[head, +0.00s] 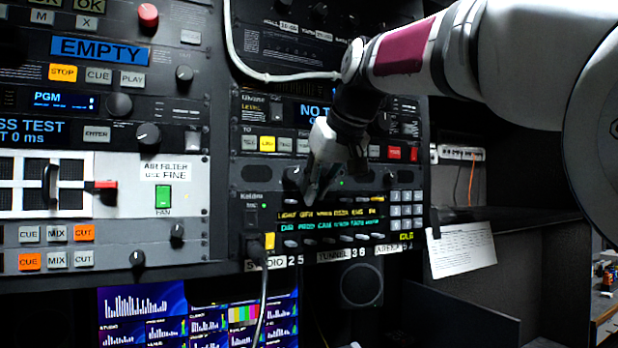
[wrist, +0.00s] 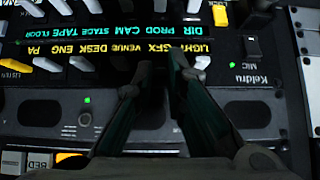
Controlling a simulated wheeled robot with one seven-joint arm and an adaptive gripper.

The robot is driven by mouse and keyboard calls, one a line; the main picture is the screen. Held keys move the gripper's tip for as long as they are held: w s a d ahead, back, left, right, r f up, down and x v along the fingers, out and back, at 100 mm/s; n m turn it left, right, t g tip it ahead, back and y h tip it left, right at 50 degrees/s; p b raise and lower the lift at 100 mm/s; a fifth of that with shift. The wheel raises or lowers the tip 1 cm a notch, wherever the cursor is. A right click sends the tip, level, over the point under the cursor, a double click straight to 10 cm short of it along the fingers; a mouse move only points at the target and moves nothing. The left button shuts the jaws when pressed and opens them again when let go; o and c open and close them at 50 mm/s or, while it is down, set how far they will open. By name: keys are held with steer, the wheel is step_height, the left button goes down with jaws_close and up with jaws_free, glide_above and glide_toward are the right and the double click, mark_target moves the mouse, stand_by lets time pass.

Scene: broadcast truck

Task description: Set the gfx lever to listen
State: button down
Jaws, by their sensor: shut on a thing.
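The intercom panel marked Keldru (head: 262,222) has a row of small levers beside a display with yellow and cyan labels; it also fills the wrist view (wrist: 250,115). The yellow GFX label (wrist: 163,47) lies just beyond my fingertips in the wrist view. My gripper (head: 318,197) is at the upper lever row, and in the wrist view its two fingers (wrist: 158,66) close around the place of the gfx lever. The lever itself is hidden between the fingertips, so I cannot tell its position. The light lever (wrist: 202,62) stands free beside the right finger.
Other levers stand close by, including a white one (wrist: 82,62) and a yellow one (wrist: 15,65). A number keypad (head: 406,210) is right of the display. A paper sheet (head: 461,250) hangs at right.

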steer(key=shift+w+r+g+p, duration=0.1)
steer(key=shift+r+g+p, duration=0.05)
steer(key=shift+g+p, duration=0.35)
steer(key=c, duration=1.9)
jaws_free()
steer(key=shift+a, duration=0.1)
steer(key=v, duration=1.2)
steer(key=shift+a, duration=0.2)
